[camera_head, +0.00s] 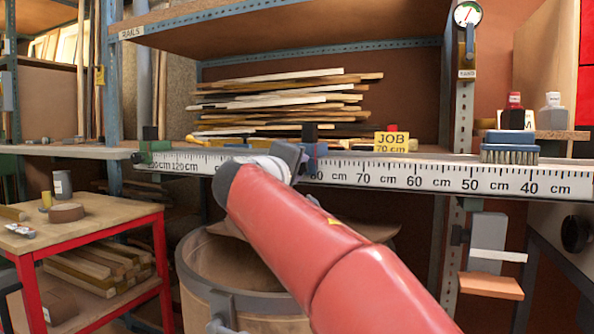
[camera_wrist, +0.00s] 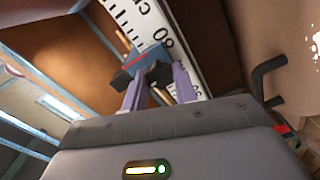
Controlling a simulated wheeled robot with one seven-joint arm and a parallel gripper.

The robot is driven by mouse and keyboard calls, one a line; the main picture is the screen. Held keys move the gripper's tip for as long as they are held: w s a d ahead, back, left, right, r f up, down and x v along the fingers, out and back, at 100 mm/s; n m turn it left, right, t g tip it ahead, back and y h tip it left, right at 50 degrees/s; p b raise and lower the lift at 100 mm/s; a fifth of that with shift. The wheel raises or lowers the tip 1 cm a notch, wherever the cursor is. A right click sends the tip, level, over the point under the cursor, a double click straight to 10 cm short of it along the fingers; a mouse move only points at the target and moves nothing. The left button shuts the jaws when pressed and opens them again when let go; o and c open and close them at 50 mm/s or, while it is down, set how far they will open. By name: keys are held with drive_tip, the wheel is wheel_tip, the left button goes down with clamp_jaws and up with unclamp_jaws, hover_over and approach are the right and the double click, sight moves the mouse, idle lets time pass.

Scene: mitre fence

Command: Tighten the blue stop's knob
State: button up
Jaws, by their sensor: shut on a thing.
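The blue stop (camera_head: 319,150) sits on the white ruled fence (camera_head: 430,176), just left of the 80 cm mark. Whether the knob is tight cannot be told.
A yellow JOB 70 cm card (camera_head: 391,142) stands behind the fence. A green stop (camera_head: 142,157) is at the fence's left end. A blue brush (camera_head: 510,148) sits at right. A round bin (camera_head: 205,265) stands below, with a red-framed table (camera_head: 90,238) at left.

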drive_tip(key=shift+f+m, duration=0.1)
drive_tip(key=shift+m, duration=1)
drive_tip(key=o, duration=1)
drive_tip(key=shift+c, duration=0.2)
drive_tip(key=shift+s, duration=0.1)
drive_tip(key=v, duration=0.7)
drive_tip(key=shift+s+a, duration=0.15)
drive_tip(key=shift+s, duration=0.15)
